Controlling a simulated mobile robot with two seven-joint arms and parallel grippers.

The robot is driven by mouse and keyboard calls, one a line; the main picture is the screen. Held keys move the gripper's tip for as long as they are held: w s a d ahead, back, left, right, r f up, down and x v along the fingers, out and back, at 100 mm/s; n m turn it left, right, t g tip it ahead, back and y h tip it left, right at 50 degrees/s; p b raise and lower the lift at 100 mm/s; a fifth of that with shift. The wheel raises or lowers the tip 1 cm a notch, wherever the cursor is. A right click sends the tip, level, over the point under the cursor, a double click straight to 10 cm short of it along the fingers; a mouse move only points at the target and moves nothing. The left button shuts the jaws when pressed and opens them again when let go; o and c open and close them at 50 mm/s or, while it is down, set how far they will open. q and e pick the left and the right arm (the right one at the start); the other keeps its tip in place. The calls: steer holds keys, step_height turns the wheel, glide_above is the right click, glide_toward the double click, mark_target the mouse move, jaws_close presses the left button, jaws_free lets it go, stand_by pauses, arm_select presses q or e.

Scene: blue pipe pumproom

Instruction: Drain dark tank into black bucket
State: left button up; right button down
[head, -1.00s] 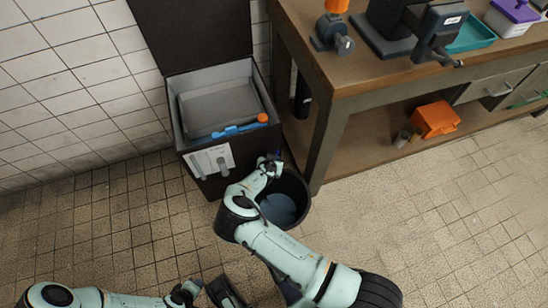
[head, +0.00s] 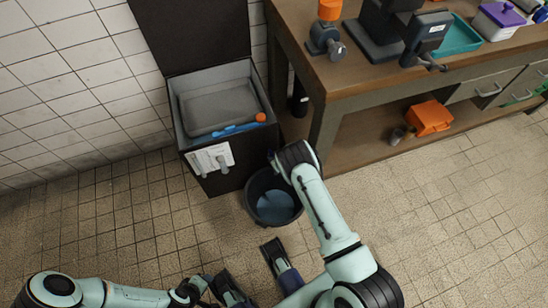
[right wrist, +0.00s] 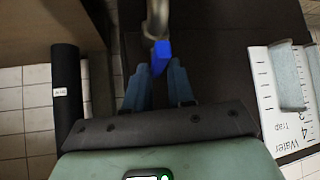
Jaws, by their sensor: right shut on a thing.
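The dark tank (head: 220,187) stands against the tiled wall with its lid (head: 190,35) up and a grey interior. The black bucket (head: 251,200) stands on the floor in front of its right side; its inside looks bluish grey, and I cannot tell whether that is liquid. In the right wrist view, my right gripper (right wrist: 158,72) is shut on a blue handle (right wrist: 161,52) below a metal pipe (right wrist: 157,20) by the dark tank. In the head view my wrist hides those fingertips. My left gripper (head: 196,290) is low in the picture, away from the tank; its jaw opening is unclear.
A blue tool with an orange end (head: 238,130) lies across the tank's opening. A workbench (head: 325,110) stands right of the tank, its leg close to the bucket. An orange bin (head: 430,117) sits on its lower shelf. The tiled floor at right is clear.

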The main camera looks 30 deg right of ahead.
arm_select(q)
steer(key=shift+w+a+f, duration=0.2)
steer(key=shift+w+f, duration=0.05)
steer(key=shift+w, duration=0.1)
arm_select(e)
steer(key=shift+n+y, duration=0.5)
steer(key=shift+n, duration=0.1)
arm_select(q)
steer(key=shift+w, duration=0.1)
arm_select(e)
steer(key=shift+a+f, duration=0.1)
steer(key=c, duration=1)
jaws_free()
steer(key=shift+s, duration=0.1)
steer(key=shift+o, duration=0.2)
steer(key=shift+d+r, duration=0.2)
arm_select(q)
steer(key=s+d+r+g+h+p, duration=0.1)
steer(key=s+d+r+p, duration=0.2)
steer(key=s+r, duration=0.2)
steer(key=shift+s+g+p, duration=0.4)
steer(key=shift+s, duration=0.3)
arm_select(e)
steer(key=v, duration=1.3)
